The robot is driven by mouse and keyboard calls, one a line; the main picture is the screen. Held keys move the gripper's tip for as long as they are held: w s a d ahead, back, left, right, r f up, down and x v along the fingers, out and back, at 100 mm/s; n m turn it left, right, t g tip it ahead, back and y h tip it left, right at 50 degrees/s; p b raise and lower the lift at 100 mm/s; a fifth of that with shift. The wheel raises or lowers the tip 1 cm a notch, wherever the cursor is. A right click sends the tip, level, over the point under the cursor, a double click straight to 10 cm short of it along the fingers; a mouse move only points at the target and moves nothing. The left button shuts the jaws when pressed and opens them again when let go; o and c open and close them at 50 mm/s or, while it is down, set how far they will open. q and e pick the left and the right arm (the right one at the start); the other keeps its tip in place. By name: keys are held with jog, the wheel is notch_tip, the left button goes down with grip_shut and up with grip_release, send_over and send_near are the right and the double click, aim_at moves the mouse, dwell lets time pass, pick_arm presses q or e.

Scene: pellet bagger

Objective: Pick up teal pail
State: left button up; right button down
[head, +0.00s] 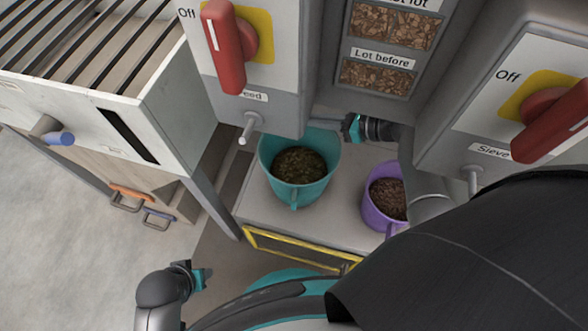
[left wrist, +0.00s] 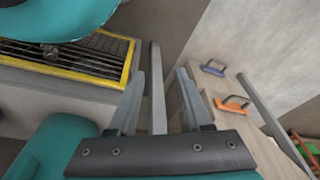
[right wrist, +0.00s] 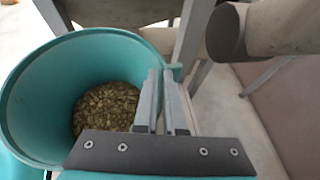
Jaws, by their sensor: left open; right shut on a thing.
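The teal pail (head: 326,158) stands upright on or just above the grey platform in the head view, with dark pellets (head: 299,164) inside. It also shows large in the right wrist view (right wrist: 40,85), its pellets pale green-brown there. My right gripper (head: 350,127) is shut on the pail's rim at its far right side; its fingers (right wrist: 165,75) meet at the rim. Whether the pail's base touches the platform is hidden. My left gripper (head: 203,279) is open and empty at the lower left, apart from the pail; its fingers (left wrist: 160,95) are spread.
A purple pail (head: 375,211) with brown pellets stands right of the teal pail. A yellow-framed grate edge (head: 290,250) lies in front. Machine housings with red levers (head: 226,50) overhang behind. Orange (head: 130,192) and blue (head: 158,214) handles are at the left.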

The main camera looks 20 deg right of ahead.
jog(key=shift+r, duration=0.2)
dwell(0.6)
jog(key=shift+r+p, duration=1.05)
jog(key=shift+r, duration=0.05)
jog(key=shift+r+p, duration=0.4)
jog(key=shift+r, duration=0.2)
pick_arm(q)
jog(key=s+a+f+p, duration=0.6)
jog(key=s+f, duration=0.3)
jog(key=s, duration=0.3)
jog(key=shift+a+f+g+y, duration=0.2)
jog(key=shift+a+g+y, duration=0.15)
jog(key=shift+a, duration=0.4)
pick_arm(e)
jog(key=s+a, duration=0.4)
jog(key=s, duration=0.3)
jog(key=s+a, duration=0.5)
jog(key=s, duration=0.3)
jog(key=shift+s, duration=0.25)
jog(key=shift+a+f, duration=0.1)
jog(key=shift+f, duration=0.05)
